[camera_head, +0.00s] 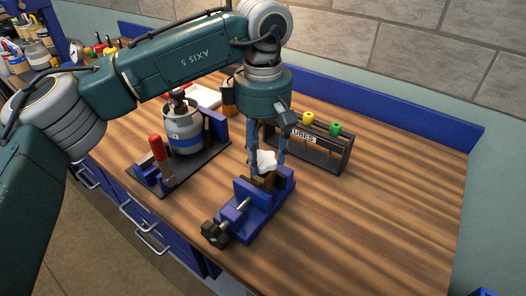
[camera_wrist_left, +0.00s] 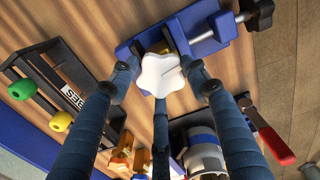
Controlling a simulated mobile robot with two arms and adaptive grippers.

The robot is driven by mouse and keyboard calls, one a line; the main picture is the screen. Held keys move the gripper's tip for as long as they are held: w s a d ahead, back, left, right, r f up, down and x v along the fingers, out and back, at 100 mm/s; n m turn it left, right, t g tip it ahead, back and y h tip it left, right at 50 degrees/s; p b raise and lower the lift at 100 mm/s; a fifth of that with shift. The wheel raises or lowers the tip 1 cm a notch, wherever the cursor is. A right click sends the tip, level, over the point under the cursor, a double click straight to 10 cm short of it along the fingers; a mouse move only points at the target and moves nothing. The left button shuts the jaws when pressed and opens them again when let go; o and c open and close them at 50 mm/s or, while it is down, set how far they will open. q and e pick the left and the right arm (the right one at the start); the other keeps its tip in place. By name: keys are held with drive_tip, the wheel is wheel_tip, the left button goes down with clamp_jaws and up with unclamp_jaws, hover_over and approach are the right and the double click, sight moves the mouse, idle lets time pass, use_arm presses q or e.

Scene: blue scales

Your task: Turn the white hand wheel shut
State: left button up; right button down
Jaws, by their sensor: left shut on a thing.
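The white hand wheel (camera_head: 266,158) sits on a brass-coloured valve (camera_head: 266,180) that is clamped in a blue vise (camera_head: 256,210) on the wooden bench. My left gripper (camera_head: 267,165) reaches down over it from above, its fingers shut around the wheel's rim. In the left wrist view the lobed white wheel (camera_wrist_left: 160,74) shows between my fingertips (camera_wrist_left: 163,78), with the blue vise (camera_wrist_left: 212,32) behind it. The valve is mostly hidden by the wheel and fingers. My right gripper is not in view.
A dark rack labelled TUBES (camera_head: 325,152) with yellow and green caps stands close behind on the right. A grey canister (camera_head: 184,130) and a red-handled clamp (camera_head: 157,148) stand on a dark base at left. The right bench is clear.

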sight(265, 160)
use_arm(q)
drive_tip(key=shift+s+d+f+m, duration=0.15)
drive_tip(key=shift+s+m, duration=0.1)
drive_tip(key=shift+m, duration=0.25)
drive_tip(key=o, duration=1.1)
wheel_tip(265, 160, up, 12)
drive_tip(key=shift+r, duration=0.1)
